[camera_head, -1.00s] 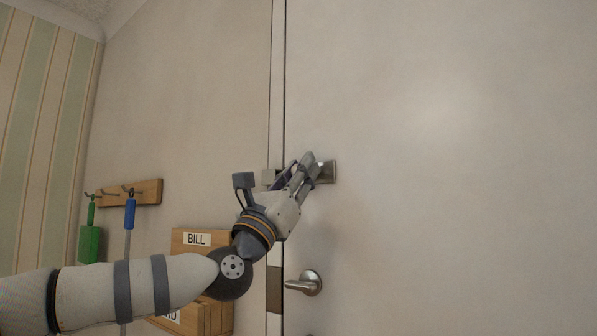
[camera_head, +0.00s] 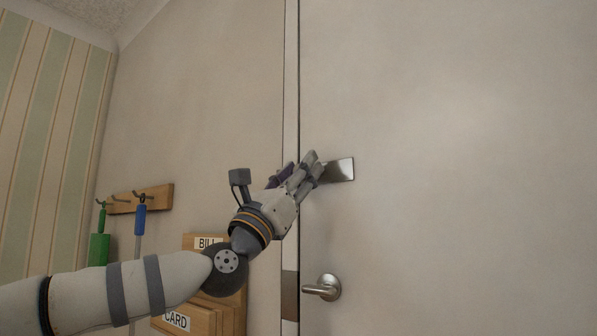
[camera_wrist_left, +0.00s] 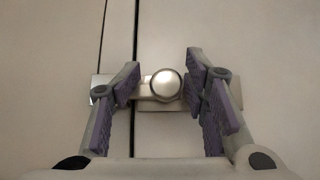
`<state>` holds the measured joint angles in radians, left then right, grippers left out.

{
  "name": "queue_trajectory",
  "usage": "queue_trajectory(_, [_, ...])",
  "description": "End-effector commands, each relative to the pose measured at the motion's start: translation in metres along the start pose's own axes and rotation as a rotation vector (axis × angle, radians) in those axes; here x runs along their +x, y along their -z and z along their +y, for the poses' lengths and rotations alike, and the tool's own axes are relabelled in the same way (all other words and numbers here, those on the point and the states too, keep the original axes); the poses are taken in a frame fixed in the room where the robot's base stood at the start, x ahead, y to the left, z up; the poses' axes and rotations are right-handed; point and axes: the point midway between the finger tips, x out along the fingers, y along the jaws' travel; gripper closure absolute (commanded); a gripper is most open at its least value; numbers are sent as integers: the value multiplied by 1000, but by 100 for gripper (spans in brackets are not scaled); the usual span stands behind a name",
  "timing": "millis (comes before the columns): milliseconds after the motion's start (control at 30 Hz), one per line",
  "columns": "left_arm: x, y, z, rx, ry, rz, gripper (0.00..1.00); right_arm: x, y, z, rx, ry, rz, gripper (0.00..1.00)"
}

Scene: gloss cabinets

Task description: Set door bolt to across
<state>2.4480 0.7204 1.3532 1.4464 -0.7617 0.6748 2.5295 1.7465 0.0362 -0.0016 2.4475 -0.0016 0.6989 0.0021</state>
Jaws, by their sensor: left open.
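The door bolt's metal plate (camera_head: 341,170) is on the white door near its left edge, partly hidden by my left gripper (camera_head: 300,172) in the head view. In the left wrist view, the bolt's round knob (camera_wrist_left: 166,84) stands between the two open fingers of my left gripper (camera_wrist_left: 168,88), apart from both pads. A bar (camera_wrist_left: 146,91) runs left from the knob toward the door gap. A keeper plate (camera_wrist_left: 100,86) is left of the gap. The left finger covers part of the space between, so I cannot tell how far the bar reaches.
A lever handle (camera_head: 322,288) is below the bolt. On the left wall are a hook rail (camera_head: 143,199) with a green tool (camera_head: 99,247) and a blue-handled tool (camera_head: 140,221), and wooden holders labelled BILL and CARD (camera_head: 176,319). The door's right side is clear.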

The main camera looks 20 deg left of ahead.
Motion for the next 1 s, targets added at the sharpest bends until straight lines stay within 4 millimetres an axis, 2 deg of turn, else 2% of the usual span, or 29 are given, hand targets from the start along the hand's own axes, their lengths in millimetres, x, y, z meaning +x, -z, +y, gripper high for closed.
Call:
queue_trajectory(167, [-5,1,0,-1,0,2,58,0,0,0,0,0,0,60])
queue_trajectory(433, [-55,0,0,-1,0,2,58,0,0,0,0,0,0,60])
queue_trajectory(600, [-76,0,0,0,0,1,58,0,0,0,0,0,0,60])
queue_trajectory(1000, [-80,0,0,1,0,0,58,0,0,0,0,0,0,60])
